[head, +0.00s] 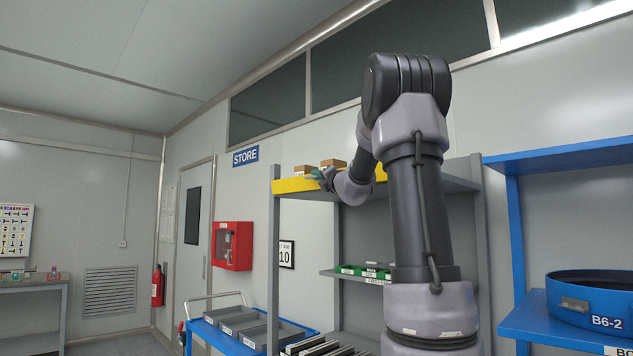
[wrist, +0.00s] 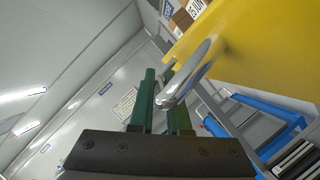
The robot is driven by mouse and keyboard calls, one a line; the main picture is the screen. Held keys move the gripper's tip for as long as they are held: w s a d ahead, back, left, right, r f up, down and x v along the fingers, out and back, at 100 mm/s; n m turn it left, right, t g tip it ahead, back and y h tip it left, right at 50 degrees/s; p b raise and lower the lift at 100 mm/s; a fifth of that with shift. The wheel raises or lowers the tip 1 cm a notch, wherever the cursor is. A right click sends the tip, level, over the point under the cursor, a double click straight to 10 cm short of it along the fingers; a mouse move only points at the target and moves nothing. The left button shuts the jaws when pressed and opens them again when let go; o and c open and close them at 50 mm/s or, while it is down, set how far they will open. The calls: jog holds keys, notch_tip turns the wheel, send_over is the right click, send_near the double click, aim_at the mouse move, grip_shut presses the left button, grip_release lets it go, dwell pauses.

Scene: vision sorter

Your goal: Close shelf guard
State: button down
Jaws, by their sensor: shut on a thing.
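The yellow shelf guard (head: 296,185) runs along the front of the top shelf of the grey rack, partly hidden behind my arm. In the wrist view the guard (wrist: 262,50) fills the upper right, with a curved silver handle (wrist: 196,72) on its face. My gripper (head: 322,177) is at the guard's front. In the wrist view my gripper's green fingers (wrist: 163,90) are shut on the handle, one finger on each side of it. Whether the guard is fully closed I cannot tell.
Cardboard boxes (head: 306,169) stand behind the guard. Green bins (head: 362,271) sit on the shelf below. A blue cart (head: 203,331) with grey trays is at lower left. A blue rack (head: 560,160) with a round blue container (head: 590,298) is at right.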

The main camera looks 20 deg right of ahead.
jog(key=shift+w+d+r+m+g+h, duration=0.1)
jog(key=shift+d+r+m+g+h, duration=0.25)
jog(key=shift+m, duration=0.75)
jog(key=shift+r, duration=0.1)
jog(key=c, duration=0.9)
grip_release()
jog(key=v, duration=1)
jog(key=shift+s, duration=0.35)
